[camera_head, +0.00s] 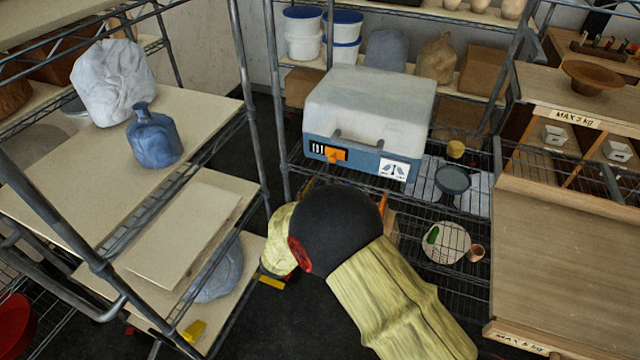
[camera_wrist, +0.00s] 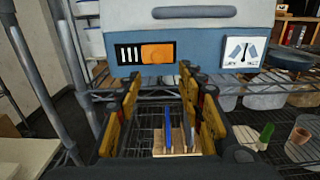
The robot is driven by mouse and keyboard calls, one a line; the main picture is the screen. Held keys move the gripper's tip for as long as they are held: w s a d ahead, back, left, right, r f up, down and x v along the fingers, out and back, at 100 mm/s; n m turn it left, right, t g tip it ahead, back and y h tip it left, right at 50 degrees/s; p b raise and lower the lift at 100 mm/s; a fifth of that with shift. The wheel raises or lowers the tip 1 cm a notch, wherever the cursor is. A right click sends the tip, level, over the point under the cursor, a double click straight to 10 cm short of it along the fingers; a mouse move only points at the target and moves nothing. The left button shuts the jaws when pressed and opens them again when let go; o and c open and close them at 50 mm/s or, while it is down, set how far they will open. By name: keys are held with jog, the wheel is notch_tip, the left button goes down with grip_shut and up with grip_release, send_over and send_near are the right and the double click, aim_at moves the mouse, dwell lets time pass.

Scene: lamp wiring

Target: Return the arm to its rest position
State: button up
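My arm, with yellowish sleeves and a black joint, reaches up from the bottom of the head view and hides most of my gripper there. In the wrist view my gripper (camera_wrist: 158,84) is open, its two yellow-and-black fingers wide apart with nothing held between them. A white and blue box (camera_head: 368,110) with a grey handle stands on the wire rack beyond the gripper. Its orange panel (camera_wrist: 158,53) shows behind the space between the fingertips. Whether the fingers touch the box cannot be told.
A small holder with blue sticks (camera_wrist: 170,138) shows lower, between the fingers. The wire rack (camera_head: 450,285) carries a plate and a small pot (camera_head: 476,252). Left shelving (camera_head: 190,110) with a blue jug (camera_head: 154,137) and a wooden table (camera_head: 565,265) flank the arm.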

dwell(0.3)
jog(key=s+d+f+m+g+h, duration=0.3)
jog(key=s+d+f+m+g, duration=0.25)
jog(key=s+d, duration=0.2)
jog(key=s+d+r+m+g, duration=0.3)
jog(key=s+d+m+g, duration=0.65)
jog(key=s, duration=0.45)
jog(key=s+r+m+y, duration=0.8)
jog(key=s+r+m, duration=0.2)
jog(key=s+m, duration=0.35)
jog(key=s+d+r+m+t, duration=0.1)
jog(key=d+r, duration=0.1)
jog(key=r, duration=0.3)
jog(key=s+d+r+m+t+y, duration=0.1)
jog(key=d+r+m+t, duration=0.1)
jog(key=r, duration=0.3)
jog(key=shift+s+d+t, duration=0.25)
jog(key=shift+s+t, duration=0.05)
